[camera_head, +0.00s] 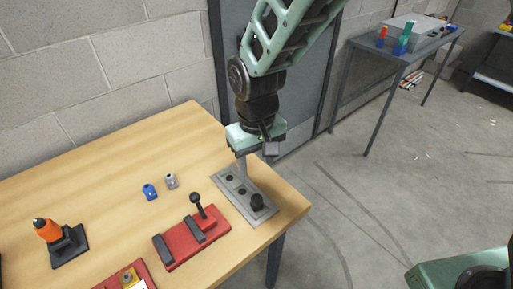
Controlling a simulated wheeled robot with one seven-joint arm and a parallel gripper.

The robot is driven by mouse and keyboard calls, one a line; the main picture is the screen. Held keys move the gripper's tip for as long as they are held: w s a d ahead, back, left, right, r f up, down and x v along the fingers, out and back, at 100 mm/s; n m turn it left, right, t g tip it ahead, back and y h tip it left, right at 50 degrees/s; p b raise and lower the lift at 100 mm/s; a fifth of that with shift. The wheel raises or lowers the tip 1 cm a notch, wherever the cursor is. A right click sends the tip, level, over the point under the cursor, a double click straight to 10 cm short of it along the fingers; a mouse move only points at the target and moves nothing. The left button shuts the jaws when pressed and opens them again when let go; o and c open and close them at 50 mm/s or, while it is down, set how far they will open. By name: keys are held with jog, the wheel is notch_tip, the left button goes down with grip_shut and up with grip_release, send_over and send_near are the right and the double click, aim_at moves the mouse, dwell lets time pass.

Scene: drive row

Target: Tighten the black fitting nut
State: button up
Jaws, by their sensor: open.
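A black nut-like fitting (257,202) stands at the near right end of a flat grey plate (266,213) close to the table's right edge. It looks upright, and its thread and seating are too small to make out. Two lower dark round spots, holes or fittings, lie farther back along the same plate. My gripper (256,160) hangs over the far end of the plate, with its fingers spread and nothing visible between them. One finger reaches down close to the plate; whether it touches cannot be told. The black fitting stands apart from the fingers.
An orange tool in a black stand (68,246) is at left. The wooden table (110,170) is mostly bare toward the wall.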

jog(key=shift+r, duration=2.3)
jog(key=s+d+r+n, duration=0.1)
jog(key=s+d+r, duration=0.1)
jog(key=s+d, duration=0.3)
jog(key=s+d+r+n, duration=0.2)
jog(key=s+d, duration=0.3)
jog(key=s, duration=0.8)
jog(key=shift+d+y, duration=0.15)
jog(key=shift+y, duration=0.15)
